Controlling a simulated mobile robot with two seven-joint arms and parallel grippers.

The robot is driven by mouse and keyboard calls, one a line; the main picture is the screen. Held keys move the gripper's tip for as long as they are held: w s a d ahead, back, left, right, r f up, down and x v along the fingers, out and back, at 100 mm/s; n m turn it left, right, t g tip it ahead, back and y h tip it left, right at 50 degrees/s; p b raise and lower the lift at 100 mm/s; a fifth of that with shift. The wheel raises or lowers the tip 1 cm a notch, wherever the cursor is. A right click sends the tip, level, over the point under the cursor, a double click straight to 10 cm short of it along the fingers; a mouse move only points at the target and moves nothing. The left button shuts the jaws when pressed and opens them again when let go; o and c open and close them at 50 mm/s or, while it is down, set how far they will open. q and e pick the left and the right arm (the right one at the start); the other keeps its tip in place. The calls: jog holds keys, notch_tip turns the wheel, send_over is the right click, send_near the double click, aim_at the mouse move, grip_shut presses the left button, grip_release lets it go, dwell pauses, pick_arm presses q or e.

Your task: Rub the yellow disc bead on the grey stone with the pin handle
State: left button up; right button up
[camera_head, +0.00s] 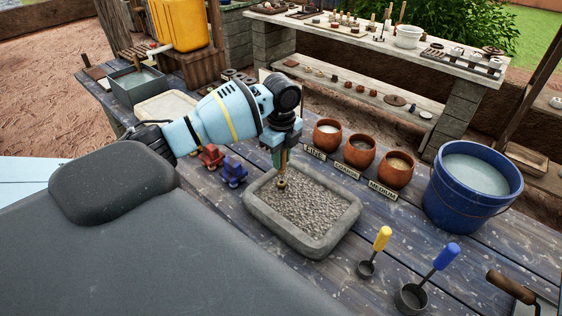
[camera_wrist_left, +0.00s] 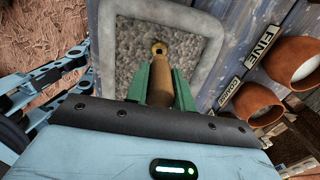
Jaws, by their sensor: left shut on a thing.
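My left gripper (camera_head: 281,152) is shut on the pin handle (camera_head: 283,166), a slim brown rod pointing down. In the left wrist view, the green fingers (camera_wrist_left: 160,88) grip the handle (camera_wrist_left: 160,84) on both sides. The yellow disc bead (camera_head: 282,184), small and brassy, is at its lower end; it also shows in the left wrist view (camera_wrist_left: 159,48). The grey stone (camera_head: 275,228) is a shallow rimmed slab with a rough speckled middle. The bead is over its back-left part, at or just above the surface; contact cannot be told. My right gripper is not in view.
Three clay pots (camera_head: 360,151) with labels stand behind the stone. A blue bucket (camera_head: 470,188) is to the right. A yellow-handled scoop (camera_head: 374,250) and a blue-handled scoop (camera_head: 430,275) stand front right. Red (camera_head: 210,157) and blue (camera_head: 233,172) small items sit left of the stone.

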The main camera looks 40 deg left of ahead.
pick_arm(q)
jog(key=shift+r, duration=1.45)
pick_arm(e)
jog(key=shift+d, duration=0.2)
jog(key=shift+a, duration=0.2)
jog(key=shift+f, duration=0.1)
pick_arm(q)
jog(key=shift+f, duration=1)
jog(key=shift+d+f+b, duration=0.1)
jog(key=shift+f+b, duration=0.2)
jog(key=shift+f, duration=1.05)
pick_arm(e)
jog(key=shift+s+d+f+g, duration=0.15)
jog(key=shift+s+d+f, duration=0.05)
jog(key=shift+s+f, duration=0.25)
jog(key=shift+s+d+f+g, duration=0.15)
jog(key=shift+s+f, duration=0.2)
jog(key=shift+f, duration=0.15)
